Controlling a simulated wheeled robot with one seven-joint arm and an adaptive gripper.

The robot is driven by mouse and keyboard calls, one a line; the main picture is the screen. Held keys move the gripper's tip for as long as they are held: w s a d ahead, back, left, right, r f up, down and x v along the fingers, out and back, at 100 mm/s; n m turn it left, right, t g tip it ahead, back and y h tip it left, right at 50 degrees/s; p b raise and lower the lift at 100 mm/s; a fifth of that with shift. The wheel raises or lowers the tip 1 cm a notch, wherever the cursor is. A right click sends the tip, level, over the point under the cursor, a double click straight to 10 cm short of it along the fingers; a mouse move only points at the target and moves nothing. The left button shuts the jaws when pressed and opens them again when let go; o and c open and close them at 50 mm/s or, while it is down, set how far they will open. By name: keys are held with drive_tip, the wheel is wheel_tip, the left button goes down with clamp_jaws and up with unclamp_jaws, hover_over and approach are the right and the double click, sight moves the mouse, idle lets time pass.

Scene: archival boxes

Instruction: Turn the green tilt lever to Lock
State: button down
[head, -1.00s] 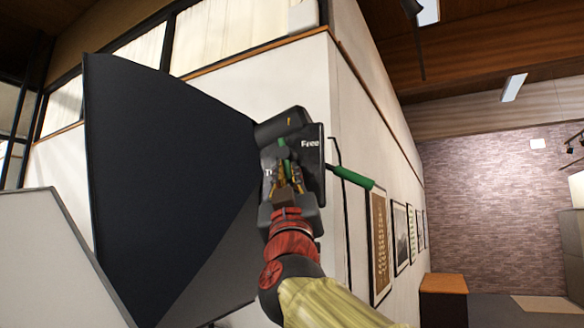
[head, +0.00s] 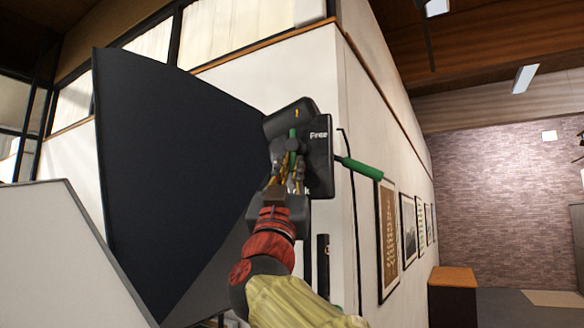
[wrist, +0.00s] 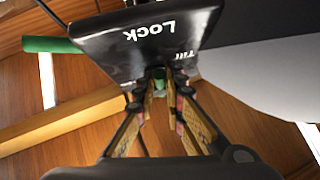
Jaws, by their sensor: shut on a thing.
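The green tilt lever (head: 293,140) stands on a black plate (head: 321,160) on the dark panel's mount. The plate reads "Free" near its upper right, and a "k" shows lower down beside my gripper. My gripper (head: 291,158) is shut on the lever, its fingers hiding much of it. In the wrist view the fingertips (wrist: 161,88) close around the green lever end (wrist: 158,74) just under the plate (wrist: 110,45), where "Lock" and "Tilt" show. The lever's exact angle is hard to tell.
A second green handle (head: 360,168) sticks out to the right of the plate. A large dark panel (head: 170,160) fills the left. A white wall (head: 385,130) with framed pictures (head: 388,240) stands behind. Open room shows at the right.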

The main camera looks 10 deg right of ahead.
drive_tip(key=c, duration=1.9)
unclamp_jaws()
drive_tip(key=v, duration=0.7)
drive_tip(key=shift+s+a+f, duration=0.1)
drive_tip(key=shift+f, duration=0.1)
